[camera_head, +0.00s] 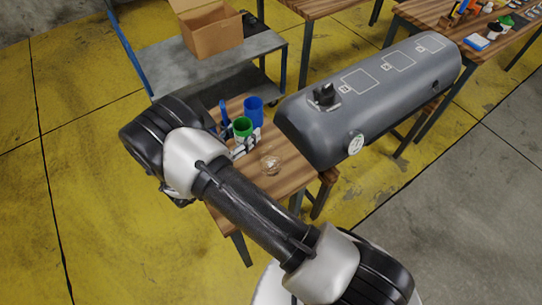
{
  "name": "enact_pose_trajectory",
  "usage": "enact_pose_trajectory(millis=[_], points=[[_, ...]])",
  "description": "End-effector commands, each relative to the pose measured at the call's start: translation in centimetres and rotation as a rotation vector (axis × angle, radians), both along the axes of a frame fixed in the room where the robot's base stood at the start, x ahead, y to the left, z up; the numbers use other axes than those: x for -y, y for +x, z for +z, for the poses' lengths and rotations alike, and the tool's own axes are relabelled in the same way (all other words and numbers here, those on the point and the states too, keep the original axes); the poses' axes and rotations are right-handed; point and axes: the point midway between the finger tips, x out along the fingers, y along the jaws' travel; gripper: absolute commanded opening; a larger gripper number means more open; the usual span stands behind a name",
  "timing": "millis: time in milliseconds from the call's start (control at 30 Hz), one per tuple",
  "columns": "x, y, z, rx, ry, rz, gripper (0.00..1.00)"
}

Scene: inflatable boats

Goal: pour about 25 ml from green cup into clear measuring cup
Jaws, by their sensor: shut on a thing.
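A green cup (242,128) is at the end of my arm over the small wooden table, and it looks upright. My gripper (246,143) is shut on the green cup, with its jaws partly hidden behind my arm. A clear measuring cup (271,165) stands on the table, nearer the camera and a little right of the green cup. I cannot see how much liquid is in either cup.
A blue cup (254,109) stands behind the green cup. A grey inflatable tube (370,100) lies right of the measuring cup. A cart (168,65) with a cardboard box (213,32) stands behind. More benches are at the back right.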

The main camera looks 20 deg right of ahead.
Motion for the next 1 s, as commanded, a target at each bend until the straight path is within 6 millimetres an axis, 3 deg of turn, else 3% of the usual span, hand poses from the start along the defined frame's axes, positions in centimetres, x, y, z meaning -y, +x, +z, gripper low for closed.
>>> enact_pose_trajectory(millis=[233, 667, 1000], points=[[-0.99, -0.01, -1.63, 0.002, 0.0, -0.043, 0.2], [-0.93, -0.12, -1.45, 0.017, 0.018, -0.043, 0.2], [-0.24, -0.75, -0.73, 0.116, 0.133, -0.044, 0.2]])
